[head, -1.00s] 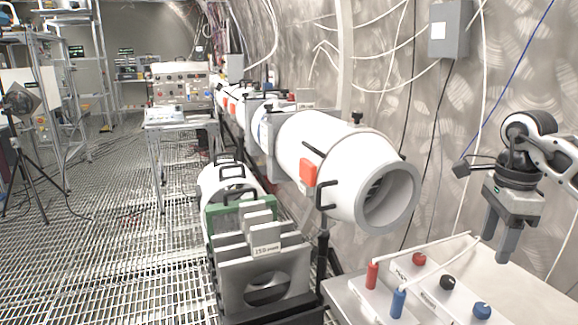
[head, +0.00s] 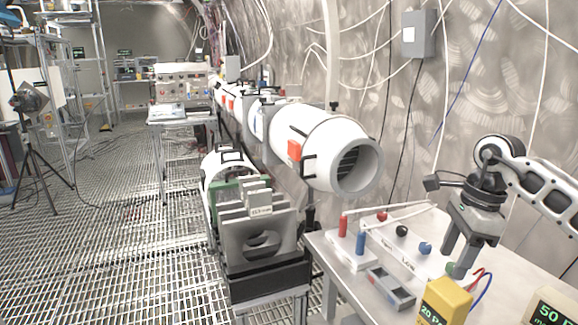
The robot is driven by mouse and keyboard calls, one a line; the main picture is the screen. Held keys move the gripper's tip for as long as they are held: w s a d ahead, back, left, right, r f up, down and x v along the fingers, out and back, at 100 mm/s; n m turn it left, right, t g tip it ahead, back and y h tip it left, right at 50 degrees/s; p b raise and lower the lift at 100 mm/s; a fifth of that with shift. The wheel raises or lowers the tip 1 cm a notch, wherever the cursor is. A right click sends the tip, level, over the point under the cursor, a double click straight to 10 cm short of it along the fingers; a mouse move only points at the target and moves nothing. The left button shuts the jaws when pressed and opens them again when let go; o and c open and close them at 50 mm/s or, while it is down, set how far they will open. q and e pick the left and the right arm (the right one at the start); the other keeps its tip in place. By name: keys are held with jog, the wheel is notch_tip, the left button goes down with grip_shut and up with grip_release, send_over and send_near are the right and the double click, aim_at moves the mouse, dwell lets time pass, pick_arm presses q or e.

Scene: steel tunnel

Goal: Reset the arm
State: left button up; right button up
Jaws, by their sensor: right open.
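My right arm (head: 540,185) comes in from the right edge, white with dark joints. My right gripper (head: 457,260) points down over the white table (head: 330,255) at the lower right. Its two grey fingers are apart, with nothing seen held between them. The fingertips are close to a green knob (head: 455,270) in the picture; I cannot tell whether they touch it. My left arm and gripper are not in view.
The table holds red (head: 343,226) and blue (head: 360,243) plugs, a grey tray (head: 390,288), a yellow meter (head: 443,302) and another display (head: 550,308). A white beam pipe (head: 310,130) and a plate rack (head: 265,270) stand left of it. Grating floor lies open further left.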

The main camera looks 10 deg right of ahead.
jog(key=s+a+f+y, duration=0.1)
jog(key=a+f+y, duration=0.25)
jog(key=a, duration=0.55)
jog(key=s+a+f+y, duration=0.1)
jog(key=a+f+y, duration=0.25)
jog(key=a, duration=0.45)
jog(key=s+a+r+m+t+y, duration=0.1)
jog(key=s+a+m+t+y, duration=0.1)
jog(key=a+m+t+y, duration=0.4)
jog(key=s+a+r+m+t+y, duration=0.2)
jog(key=a+m+y, duration=0.2)
jog(key=a+m, duration=0.5)
jog(key=s+d+f+m+t+h, duration=0.1)
jog(key=d+f+m+t+h, duration=0.4)
jog(key=m, duration=0.7)
jog(key=s+d+f+m+t+h, duration=0.25)
jog(key=f+m+h, duration=0.35)
jog(key=m, duration=0.6)
jog(key=s+d+f+m+g+h, duration=0.3)
jog(key=s+f+m+g+h, duration=0.1)
jog(key=s+f+m, duration=0.5)
jog(key=shift+s+d+f+g+h, duration=0.35)
jog(key=shift+s+f+g, duration=0.2)
jog(key=shift+s+f, duration=0.35)
